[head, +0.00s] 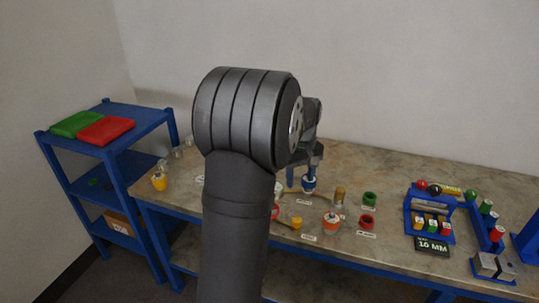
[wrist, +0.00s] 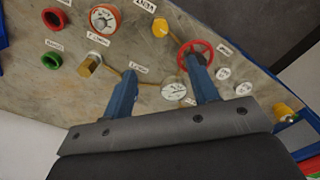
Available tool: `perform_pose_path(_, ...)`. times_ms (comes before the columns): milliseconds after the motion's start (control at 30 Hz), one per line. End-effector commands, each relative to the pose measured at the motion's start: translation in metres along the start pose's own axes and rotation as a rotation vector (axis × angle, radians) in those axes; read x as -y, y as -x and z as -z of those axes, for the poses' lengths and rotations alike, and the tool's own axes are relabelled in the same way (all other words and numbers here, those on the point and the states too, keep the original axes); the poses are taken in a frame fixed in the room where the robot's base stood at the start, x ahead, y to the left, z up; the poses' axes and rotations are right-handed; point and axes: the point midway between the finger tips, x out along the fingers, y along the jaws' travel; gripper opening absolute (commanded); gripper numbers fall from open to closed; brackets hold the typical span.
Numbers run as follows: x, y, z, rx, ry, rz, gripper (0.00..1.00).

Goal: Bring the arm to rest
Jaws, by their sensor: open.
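My gripper (wrist: 161,66) is open over the table, its two blue fingers spread wide in the wrist view. A round white gauge (wrist: 173,91) shows between and beyond the fingers, and I see no contact with it. A red handwheel (wrist: 196,51) lies just beyond the right fingertip; the gap between them is hard to judge. In the head view my arm hides much of the gripper (head: 305,164), which is over the back middle of the table (head: 400,180).
Labelled parts lie close around: a red-rimmed gauge (wrist: 104,18), a brass hex piece (wrist: 90,65), a green ring (wrist: 51,61) and a red ring (head: 367,221). A blue rack (head: 428,228) stands right. A blue shelf (head: 150,117) with green and red trays stands left.

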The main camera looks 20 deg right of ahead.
Motion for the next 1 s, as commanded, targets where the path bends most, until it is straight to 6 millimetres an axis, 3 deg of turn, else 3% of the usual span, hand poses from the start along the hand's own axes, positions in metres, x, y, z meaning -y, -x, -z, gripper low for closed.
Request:
perform_pose_path(233, 0.000, -0.004, 0.000, 0.001, 0.000, 0.001, 0.54)
perform_pose_path(367, 0.000, -0.018, 0.000, 0.003, 0.000, 0.002, 0.54)
perform_pose_path(1000, 0.001, -0.142, -0.001, 0.003, 0.000, 0.003, 0.54)
